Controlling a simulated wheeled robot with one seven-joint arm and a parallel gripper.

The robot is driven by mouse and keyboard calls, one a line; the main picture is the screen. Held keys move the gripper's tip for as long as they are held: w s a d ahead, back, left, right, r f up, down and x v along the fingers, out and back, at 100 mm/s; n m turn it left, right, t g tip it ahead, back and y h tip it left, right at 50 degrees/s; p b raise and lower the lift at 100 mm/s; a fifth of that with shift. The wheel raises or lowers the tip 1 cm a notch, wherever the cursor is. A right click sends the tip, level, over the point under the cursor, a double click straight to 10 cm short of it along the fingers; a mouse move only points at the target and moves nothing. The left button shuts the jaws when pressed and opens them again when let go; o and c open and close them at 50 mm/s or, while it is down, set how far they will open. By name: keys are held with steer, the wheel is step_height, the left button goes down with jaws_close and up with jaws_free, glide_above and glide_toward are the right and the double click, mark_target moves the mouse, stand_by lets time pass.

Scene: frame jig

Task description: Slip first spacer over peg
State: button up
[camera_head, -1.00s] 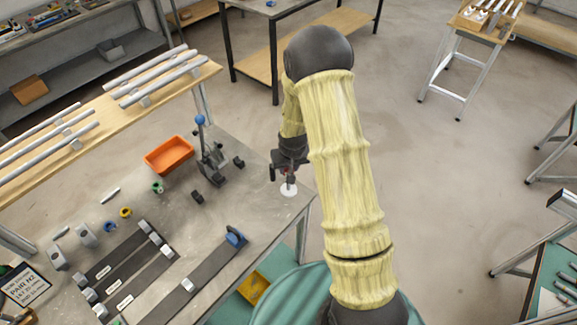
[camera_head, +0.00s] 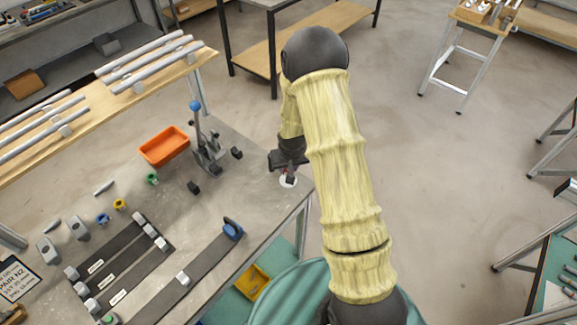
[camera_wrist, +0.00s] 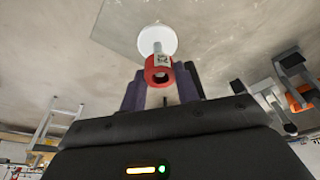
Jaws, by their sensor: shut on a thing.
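A red ring-shaped spacer (camera_wrist: 158,77) with a small white label is between the two fingers of my gripper (camera_wrist: 162,90) in the wrist view. My gripper is shut on it. A pale upright peg (camera_wrist: 157,46) on a round white base (camera_wrist: 168,36) stands just beyond the spacer, lined up with it in the picture. I cannot tell whether the peg's tip is inside the ring. In the head view my gripper (camera_head: 289,172) is low over the white base (camera_head: 288,182) near the bench's right corner, and the peg is mostly hidden.
On the bench are green (camera_head: 152,179), yellow (camera_head: 119,204) and blue (camera_head: 102,219) rings. An orange tray (camera_head: 164,147) and a blue-knobbed upright fixture (camera_head: 195,106) stand left of my gripper. Dark strips with clamps (camera_head: 184,279) lie at the front. The bench around the peg is clear.

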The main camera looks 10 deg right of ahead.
steer(key=o, duration=1.1)
steer(key=shift+c, duration=0.2)
steer(key=shift+r, duration=0.15)
steer(key=b+v, duration=0.3)
steer(key=v, duration=1.4)
steer(key=shift+s+d+r, duration=0.1)
steer(key=s, duration=1.5)
steer(key=shift+s+r+g, duration=0.3)
steer(key=shift+s+r, duration=0.05)
